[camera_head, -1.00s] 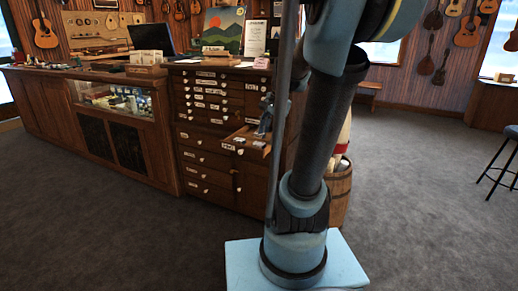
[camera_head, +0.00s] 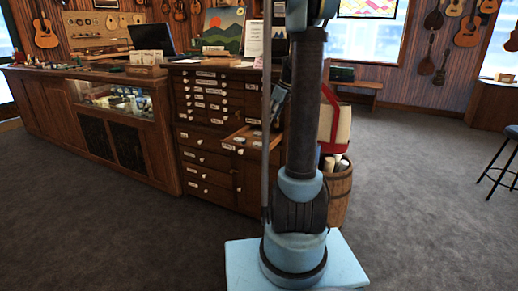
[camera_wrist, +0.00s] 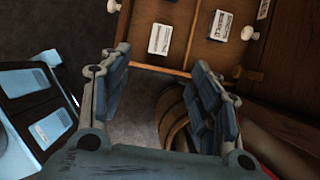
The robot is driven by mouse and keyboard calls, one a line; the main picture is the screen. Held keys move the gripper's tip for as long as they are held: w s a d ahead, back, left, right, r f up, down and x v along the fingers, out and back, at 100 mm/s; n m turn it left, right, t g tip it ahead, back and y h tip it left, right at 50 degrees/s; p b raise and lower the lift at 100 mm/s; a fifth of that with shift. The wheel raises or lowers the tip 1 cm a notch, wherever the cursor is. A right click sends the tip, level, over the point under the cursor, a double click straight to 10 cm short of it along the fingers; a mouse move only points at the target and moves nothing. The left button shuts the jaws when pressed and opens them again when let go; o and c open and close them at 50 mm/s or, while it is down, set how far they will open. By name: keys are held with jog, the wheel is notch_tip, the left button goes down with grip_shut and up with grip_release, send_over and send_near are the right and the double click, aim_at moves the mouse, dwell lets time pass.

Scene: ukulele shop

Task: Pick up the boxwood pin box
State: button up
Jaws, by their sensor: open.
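An open drawer (camera_wrist: 205,50) with a wooden divider shows at the top of the wrist view. In it lie a small white-labelled box (camera_wrist: 160,38) on the left and another (camera_wrist: 221,25) on the right. Their labels are too blurred to tell which is the boxwood pin box. My gripper (camera_wrist: 160,66) is open and empty, its fingers pointing toward the drawer's edge, apart from both boxes. In the head view the open drawer (camera_head: 244,140) juts from the cabinet, partly hidden by my arm, and its contents are too small to tell.
The many-drawered wooden cabinet (camera_head: 208,185) stands beside the glass-fronted counter (camera_head: 105,98). A barrel (camera_head: 340,190) with rolled items stands right of the cabinet, close to the drawer; its rim also shows in the wrist view (camera_wrist: 175,120).

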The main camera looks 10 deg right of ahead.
send_near(259, 143)
jog(key=shift+a+f, duration=0.25)
jog(key=shift+f, duration=0.25)
jog(key=shift+a+f, duration=0.25)
jog(key=shift+f, duration=0.3)
jog(key=shift+x, duration=3.2)
jog(key=shift+d, duration=0.15)
jog(key=c, duration=1)
